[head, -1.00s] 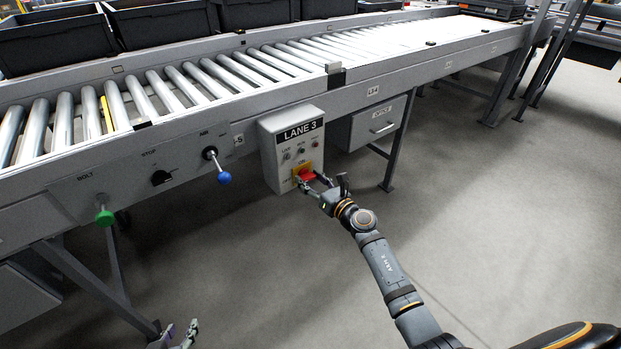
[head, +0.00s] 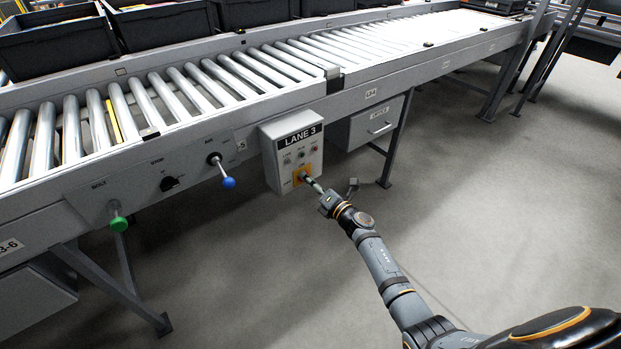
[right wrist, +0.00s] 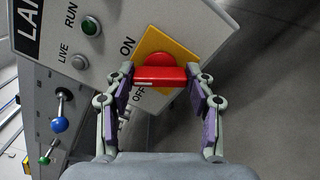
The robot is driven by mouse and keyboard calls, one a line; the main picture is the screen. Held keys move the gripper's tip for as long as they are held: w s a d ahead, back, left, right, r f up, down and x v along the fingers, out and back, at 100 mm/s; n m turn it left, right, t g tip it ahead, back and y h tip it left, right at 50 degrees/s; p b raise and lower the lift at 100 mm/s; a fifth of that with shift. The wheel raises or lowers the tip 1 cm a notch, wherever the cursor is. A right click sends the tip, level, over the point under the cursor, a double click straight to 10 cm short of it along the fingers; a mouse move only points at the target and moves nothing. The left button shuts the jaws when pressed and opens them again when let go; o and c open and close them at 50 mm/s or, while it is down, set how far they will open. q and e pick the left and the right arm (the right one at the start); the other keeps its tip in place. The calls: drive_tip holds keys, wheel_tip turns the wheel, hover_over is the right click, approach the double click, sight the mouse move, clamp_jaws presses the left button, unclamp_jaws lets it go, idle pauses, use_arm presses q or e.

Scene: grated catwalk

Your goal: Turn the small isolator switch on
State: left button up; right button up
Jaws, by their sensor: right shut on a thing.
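The isolator switch has a red handle (right wrist: 160,76) on a yellow plate (right wrist: 181,47), low on the grey LANE 3 box (head: 284,186). My right gripper (right wrist: 163,85) is shut on the handle, one finger at each end. In the head view the right gripper (head: 310,182) covers most of the handle, and part of the yellow plate (head: 297,175) shows. My left gripper is out of view.
A blue-knobbed lever (head: 228,183), a black STOP knob (head: 170,183) and a green BOLT knob (head: 119,223) sit left of the box on the conveyor side (head: 70,197). The floor in front is clear.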

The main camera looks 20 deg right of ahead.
use_arm(q)
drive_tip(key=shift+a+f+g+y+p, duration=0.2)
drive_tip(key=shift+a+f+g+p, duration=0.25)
drive_tip(key=shift+p, duration=0.35)
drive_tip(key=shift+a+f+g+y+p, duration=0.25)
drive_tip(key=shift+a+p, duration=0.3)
drive_tip(key=shift+p, duration=0.25)
use_arm(e)
drive_tip(key=shift+m, duration=3.3)
drive_tip(key=o, duration=1.2)
drive_tip(key=shift+f, duration=0.1)
drive_tip(key=shift+c, duration=0.2)
drive_tip(key=shift+s+d, duration=0.1)
drive_tip(key=v, duration=1.1)
drive_tip(key=shift+s, duration=0.4)
drive_tip(key=shift+d, duration=0.1)
